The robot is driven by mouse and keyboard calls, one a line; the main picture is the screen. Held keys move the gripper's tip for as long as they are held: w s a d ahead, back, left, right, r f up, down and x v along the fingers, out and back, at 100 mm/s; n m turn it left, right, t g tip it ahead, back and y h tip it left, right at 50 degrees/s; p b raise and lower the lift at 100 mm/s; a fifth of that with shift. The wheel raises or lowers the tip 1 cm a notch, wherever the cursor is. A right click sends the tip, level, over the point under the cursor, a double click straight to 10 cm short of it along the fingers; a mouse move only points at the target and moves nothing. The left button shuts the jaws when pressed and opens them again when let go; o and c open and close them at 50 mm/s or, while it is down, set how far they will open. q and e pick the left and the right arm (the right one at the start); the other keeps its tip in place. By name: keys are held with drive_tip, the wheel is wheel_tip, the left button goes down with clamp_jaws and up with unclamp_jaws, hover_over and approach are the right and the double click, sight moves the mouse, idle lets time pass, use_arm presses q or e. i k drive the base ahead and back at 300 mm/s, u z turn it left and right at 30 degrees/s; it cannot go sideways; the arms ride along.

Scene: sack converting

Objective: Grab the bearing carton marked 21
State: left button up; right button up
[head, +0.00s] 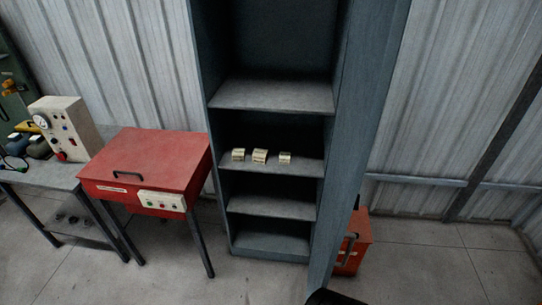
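Three small cream-and-tan cartons stand in a row on a middle shelf (305,167) of the tall grey-blue cabinet. They are the left carton (238,155), the middle carton (260,157) and the right carton (285,158). Small gaps separate them, the wider one between middle and right. Their markings are too small to read, so I cannot tell which one bears 21.
The cabinet's other shelves, such as the upper shelf (270,96), look empty. A red machine (150,160) on legs stands left of the cabinet, beside a cluttered bench (50,178). A red box (355,245) is on the floor at right. Floor (420,265) at right is clear.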

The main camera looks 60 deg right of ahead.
sight(283, 157)
drive_tip(key=i, duration=2.4)
drive_tip(key=z, duration=2.4)
